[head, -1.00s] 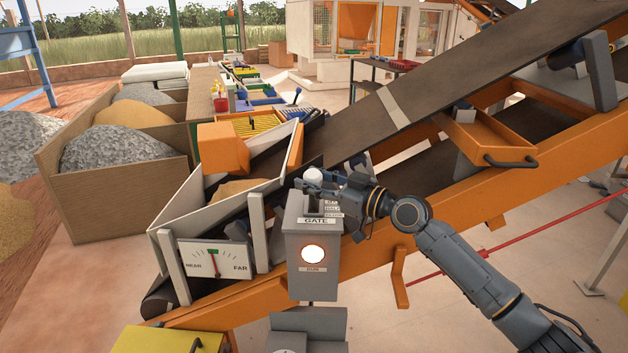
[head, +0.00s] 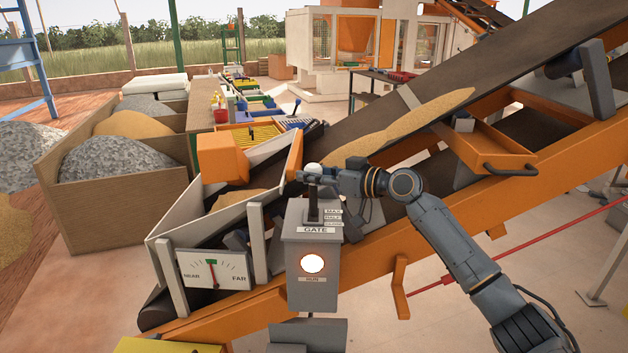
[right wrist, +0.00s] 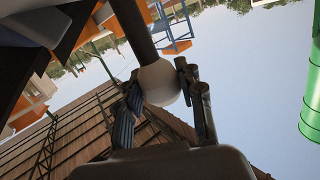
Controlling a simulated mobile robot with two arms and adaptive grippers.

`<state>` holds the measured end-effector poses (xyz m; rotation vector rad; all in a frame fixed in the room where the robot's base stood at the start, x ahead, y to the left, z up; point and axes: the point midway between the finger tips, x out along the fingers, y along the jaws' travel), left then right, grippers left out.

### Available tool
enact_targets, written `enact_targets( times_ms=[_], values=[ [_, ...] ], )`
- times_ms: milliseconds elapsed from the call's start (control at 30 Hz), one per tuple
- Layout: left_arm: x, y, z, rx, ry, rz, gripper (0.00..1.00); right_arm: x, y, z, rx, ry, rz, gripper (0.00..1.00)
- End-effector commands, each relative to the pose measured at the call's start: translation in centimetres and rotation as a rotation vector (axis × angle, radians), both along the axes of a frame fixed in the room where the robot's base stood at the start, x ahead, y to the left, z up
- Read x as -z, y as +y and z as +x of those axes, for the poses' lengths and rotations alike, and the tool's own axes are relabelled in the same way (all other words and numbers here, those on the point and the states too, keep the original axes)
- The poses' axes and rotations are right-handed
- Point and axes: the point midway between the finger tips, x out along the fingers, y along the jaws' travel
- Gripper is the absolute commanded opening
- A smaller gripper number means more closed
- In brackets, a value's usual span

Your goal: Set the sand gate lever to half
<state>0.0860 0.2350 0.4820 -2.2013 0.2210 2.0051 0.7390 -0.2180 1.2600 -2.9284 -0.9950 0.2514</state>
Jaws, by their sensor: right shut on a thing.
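The gate lever is a dark stem (head: 313,207) with a white ball knob (head: 314,168), standing roughly upright from the top of a grey box labelled GATE (head: 312,262). Small labels (head: 333,217) beside the lever seem to include MAX and HALF; which mark the lever lines up with I cannot tell. My right gripper (head: 308,176) is shut on the knob, coming from the right. In the right wrist view the white knob (right wrist: 159,83) sits between the fingers (right wrist: 163,100), with the dark stem beyond. My left gripper is not in view.
A lit round RUN button (head: 312,263) is on the box front. A NEAR–FAR gauge (head: 226,275) stands left of it. Sand (head: 410,122) lies on the inclined conveyor belt (head: 500,72) behind my right arm. An orange tray (head: 480,150) hangs along the belt.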

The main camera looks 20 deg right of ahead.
Motion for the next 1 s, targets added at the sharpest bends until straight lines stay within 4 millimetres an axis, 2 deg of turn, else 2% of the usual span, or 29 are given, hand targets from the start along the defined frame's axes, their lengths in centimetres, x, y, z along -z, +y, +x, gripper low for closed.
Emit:
enact_targets(
  times_ms=[100, 133, 233, 533, 667, 1000],
  values=[
    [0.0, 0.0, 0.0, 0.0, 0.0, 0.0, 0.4, -0.2, -0.1, 0.0, 0.004, -0.006, -0.002, 0.0],
    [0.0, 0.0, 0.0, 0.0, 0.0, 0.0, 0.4, -0.2, -0.1, 0.0, 0.004, -0.006, -0.002, 0.41],
    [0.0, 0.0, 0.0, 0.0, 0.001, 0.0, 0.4, -0.2, -0.1, 0.0, 0.004, -0.006, -0.002, 0.61],
    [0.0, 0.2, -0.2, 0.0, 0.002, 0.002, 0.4, -0.1, -0.1, 0.0, 0.002, -0.003, -0.001, 0.61],
    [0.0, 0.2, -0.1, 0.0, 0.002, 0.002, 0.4, -0.1, -0.7, -0.7, 0.003, -0.003, -0.002, 0.61],
    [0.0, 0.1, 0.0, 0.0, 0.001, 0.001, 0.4, -1.0, -4.9, -6.0, 0.004, -0.002, -0.005, 0.61]
  ],
)
